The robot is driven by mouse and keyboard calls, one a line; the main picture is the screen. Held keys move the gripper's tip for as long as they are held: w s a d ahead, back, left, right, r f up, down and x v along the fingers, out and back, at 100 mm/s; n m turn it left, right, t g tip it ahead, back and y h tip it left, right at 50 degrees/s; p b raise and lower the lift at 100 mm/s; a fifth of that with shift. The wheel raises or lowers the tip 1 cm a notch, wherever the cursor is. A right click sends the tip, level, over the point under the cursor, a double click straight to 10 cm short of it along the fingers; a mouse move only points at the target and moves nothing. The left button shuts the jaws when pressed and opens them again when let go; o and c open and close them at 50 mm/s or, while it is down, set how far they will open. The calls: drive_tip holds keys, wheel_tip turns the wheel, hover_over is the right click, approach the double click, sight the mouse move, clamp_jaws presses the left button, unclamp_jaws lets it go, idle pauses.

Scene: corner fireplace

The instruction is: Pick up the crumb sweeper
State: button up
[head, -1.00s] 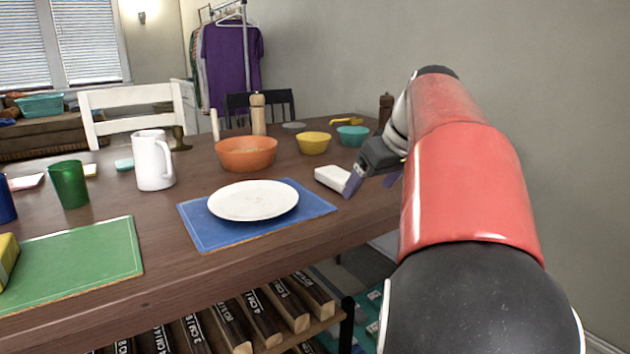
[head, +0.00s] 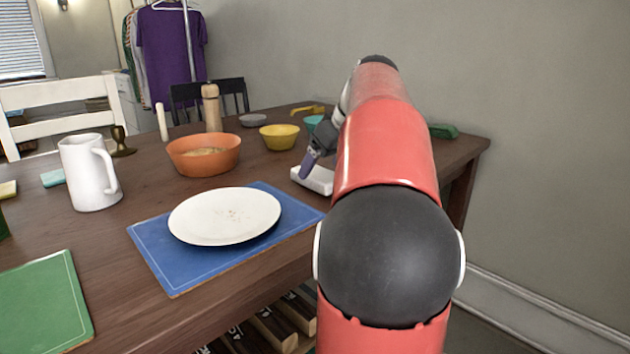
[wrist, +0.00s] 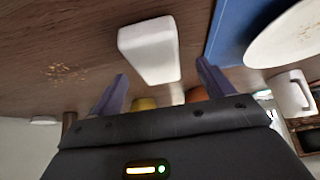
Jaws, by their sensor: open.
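I cannot tell for sure which thing is the crumb sweeper. A white rounded block (head: 318,181) lies on the table right of the plate. In the wrist view the block (wrist: 150,52) is ahead of and between the two purple fingers. My gripper (head: 307,163) is open and empty beside the block, and the wrist view shows its fingers (wrist: 161,70) spread apart. A long green object (head: 443,131), perhaps a brush, lies near the table's far right end, partly behind my arm. A small yellow object (head: 308,110) lies at the back.
A white plate (head: 225,216) sits on a blue mat (head: 165,262). An orange bowl (head: 204,155), a yellow bowl (head: 279,137), a teal bowl (head: 314,121), a pepper mill (head: 211,107) and a white jug (head: 90,172) stand around. Crumbs (wrist: 65,73) lie on the bare wood near the block.

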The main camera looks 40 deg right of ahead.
sight(317, 172)
drive_tip(key=x, duration=0.4)
drive_tip(key=shift+w+d, duration=0.1)
drive_tip(key=shift+w, duration=0.1)
drive_tip(key=shift+c, duration=0.4)
drive_tip(key=c, duration=1)
drive_tip(key=shift+c, duration=0.2)
wheel_tip(317, 172, up, 20)
drive_tip(key=p, duration=0.7)
